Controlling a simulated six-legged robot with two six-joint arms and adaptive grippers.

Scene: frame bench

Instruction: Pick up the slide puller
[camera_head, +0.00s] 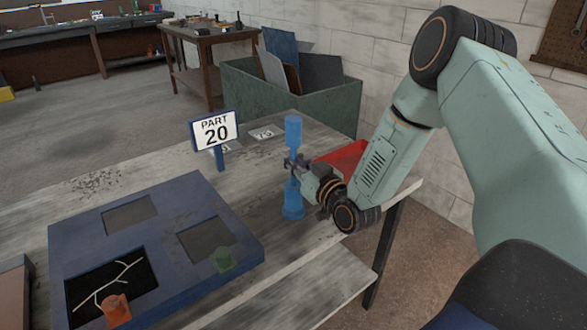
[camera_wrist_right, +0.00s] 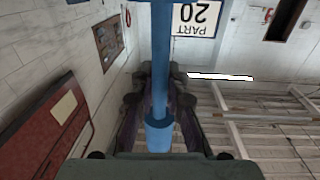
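The slide puller (camera_head: 293,131) is a blue upright tool with a thick top, a thin shaft and a wide lower end. It is at the right part of the bench, its lower end at or just over the bench top. My right gripper (camera_head: 293,165) reaches it from the right at mid-height. In the right wrist view the fingers (camera_wrist_right: 162,85) close in on both sides of the blue shaft (camera_wrist_right: 160,50) and appear to touch it. The fingers partly hide the shaft in the head view. My left gripper is not in view.
A sign reading PART 20 (camera_head: 215,131) stands left of the puller. A blue frame (camera_head: 188,196) with recessed panels, an orange piece (camera_head: 117,310) and a green piece (camera_head: 223,260) lies at front left. A red bin (camera_head: 345,155) sits behind my right gripper. A green crate (camera_head: 335,104) stands behind the bench.

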